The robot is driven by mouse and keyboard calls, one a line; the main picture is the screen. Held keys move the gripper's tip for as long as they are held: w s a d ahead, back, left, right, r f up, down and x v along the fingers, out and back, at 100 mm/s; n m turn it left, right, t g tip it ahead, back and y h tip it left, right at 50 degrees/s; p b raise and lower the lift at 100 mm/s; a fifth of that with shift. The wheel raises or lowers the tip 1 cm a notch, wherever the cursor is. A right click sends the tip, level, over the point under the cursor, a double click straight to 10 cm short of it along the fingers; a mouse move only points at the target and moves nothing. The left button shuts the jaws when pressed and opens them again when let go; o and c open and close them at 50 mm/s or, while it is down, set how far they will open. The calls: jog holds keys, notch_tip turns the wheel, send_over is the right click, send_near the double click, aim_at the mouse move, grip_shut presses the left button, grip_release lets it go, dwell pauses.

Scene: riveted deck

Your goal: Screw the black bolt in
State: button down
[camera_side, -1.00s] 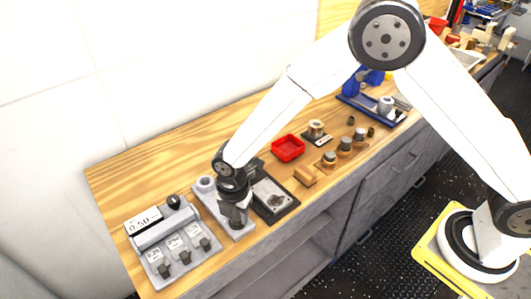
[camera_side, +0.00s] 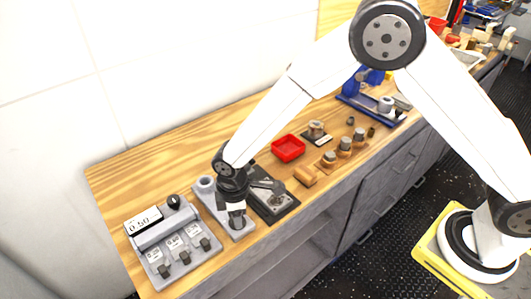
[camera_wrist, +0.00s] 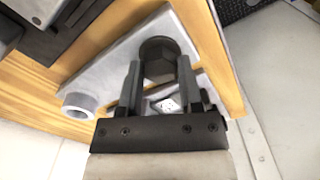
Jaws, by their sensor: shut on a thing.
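My gripper (camera_wrist: 159,76) is shut on the bolt head, one finger on each side. In the side view my gripper (camera_side: 236,212) points down at the near end of the grey plate (camera_side: 240,232). The bolt's shank and the hole under it are hidden, so I cannot tell how deep it sits.
A grey ring-shaped boss (camera_side: 205,184) stands on the plate's far end. A dark tray with a metal plate (camera_side: 277,205) is close on the right. A red bin (camera_side: 288,149) and a wooden block (camera_side: 305,176) lie beyond.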

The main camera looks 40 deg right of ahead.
jog(key=m, duration=0.4)
jog(key=shift+w+a+r+m, duration=0.1)
jog(key=shift+r+m, duration=0.05)
jog(key=shift+m, duration=0.25)
jog(key=m, duration=1)
jog(key=shift+m, duration=0.4)
jog(key=m, duration=1.5)
jog(key=shift+w, duration=0.1)
jog(key=m, duration=1)
